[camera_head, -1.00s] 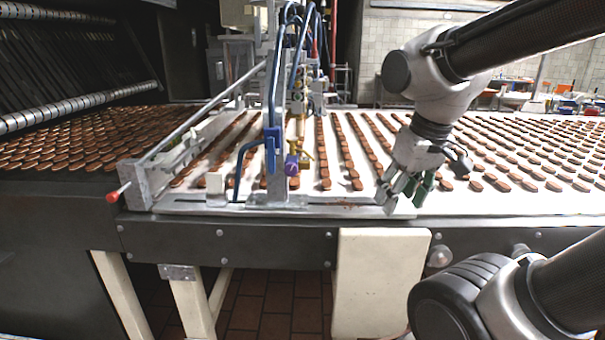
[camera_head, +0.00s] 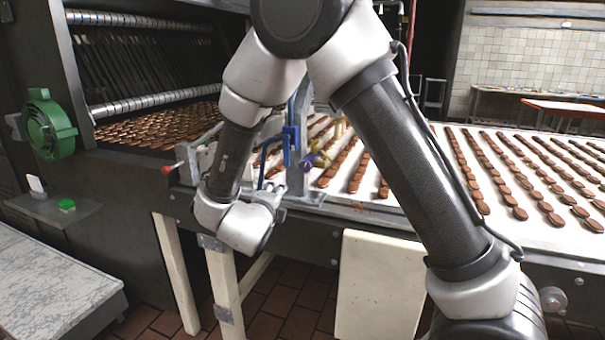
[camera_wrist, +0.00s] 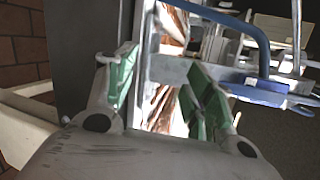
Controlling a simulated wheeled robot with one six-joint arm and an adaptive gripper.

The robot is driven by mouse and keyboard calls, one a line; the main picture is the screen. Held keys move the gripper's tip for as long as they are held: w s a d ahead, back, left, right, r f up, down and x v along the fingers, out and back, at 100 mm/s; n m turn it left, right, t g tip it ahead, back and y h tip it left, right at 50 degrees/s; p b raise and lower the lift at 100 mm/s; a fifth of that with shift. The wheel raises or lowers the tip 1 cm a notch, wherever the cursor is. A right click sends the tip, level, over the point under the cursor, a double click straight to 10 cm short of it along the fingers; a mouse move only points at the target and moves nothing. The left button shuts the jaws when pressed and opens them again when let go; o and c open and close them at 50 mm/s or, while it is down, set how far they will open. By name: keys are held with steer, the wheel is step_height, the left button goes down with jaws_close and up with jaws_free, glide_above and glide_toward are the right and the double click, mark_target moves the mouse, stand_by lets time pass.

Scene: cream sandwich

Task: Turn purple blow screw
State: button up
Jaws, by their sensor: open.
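The purple screw (camera_head: 307,162) sits beside a brass fitting (camera_head: 322,158) on the machine frame, right of the blue handle (camera_head: 287,148) in the head view. I cannot make out the purple screw in the wrist view. My gripper (camera_wrist: 162,82) shows in the wrist view with its two green-padded fingers apart and nothing between them. A metal bar and the belt show beyond the fingers, and a blue tube and blue handle (camera_wrist: 262,90) lie to their right. In the head view my arm reaches to the left of the screw, and the fingertips are hard to make out.
The white conveyor belt (camera_head: 448,185) carries many brown biscuits in rows. A red-tipped rod (camera_head: 168,169) sticks out at the frame's left end. A green round part (camera_head: 48,125) is on the dark machine at left. A pale table (camera_head: 50,285) stands at lower left.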

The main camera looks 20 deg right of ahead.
mark_target(305, 168)
steer(key=s+d+r+m+h, duration=0.3)
steer(key=d+r+m+h, duration=0.2)
steer(key=r+m, duration=0.2)
steer(key=shift+t, duration=0.4)
steer(key=x, duration=0.7)
steer(key=shift+w+f, duration=0.3)
steer(key=shift+w, duration=0.2)
steer(key=c, duration=1)
